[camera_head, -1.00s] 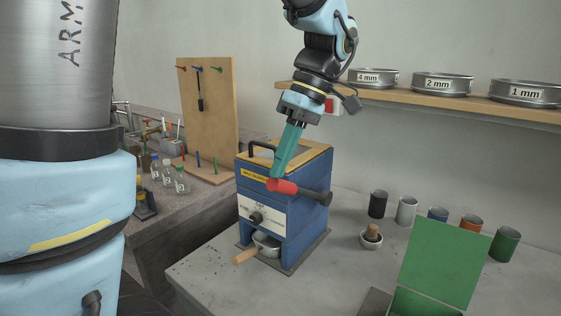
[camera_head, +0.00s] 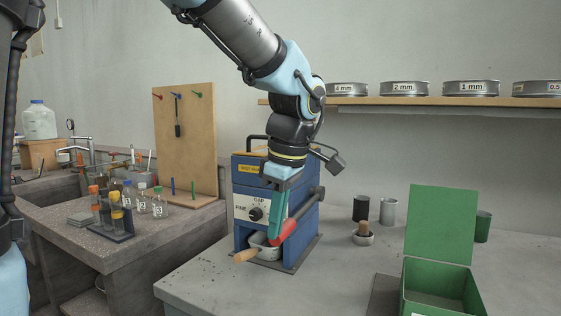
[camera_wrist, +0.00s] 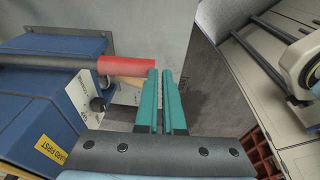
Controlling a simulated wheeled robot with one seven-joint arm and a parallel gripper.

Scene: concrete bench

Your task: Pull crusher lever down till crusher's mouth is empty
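The blue crusher (camera_head: 245,172) stands on the concrete bench. Its lever, a dark bar with a red grip (camera_head: 288,230), slopes down toward the front from a pivot on the right side. The grip also shows in the wrist view (camera_wrist: 125,66). My gripper (camera_head: 275,238) points down at the grip, its teal fingers (camera_wrist: 160,75) almost together with a thin gap. The grip's end meets the left finger near its tip; it does not show between the fingers. A metal pan with a wooden handle (camera_head: 246,256) sits under the crusher. The inside of the crusher's mouth is hidden.
An open green box (camera_head: 440,225) stands at the right front. A small bowl with a pestle (camera_head: 363,236) and several cups (camera_head: 388,211) are behind it. Sieves line the shelf (camera_head: 430,101). A pegboard (camera_head: 186,140) and bottles are on the left counter.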

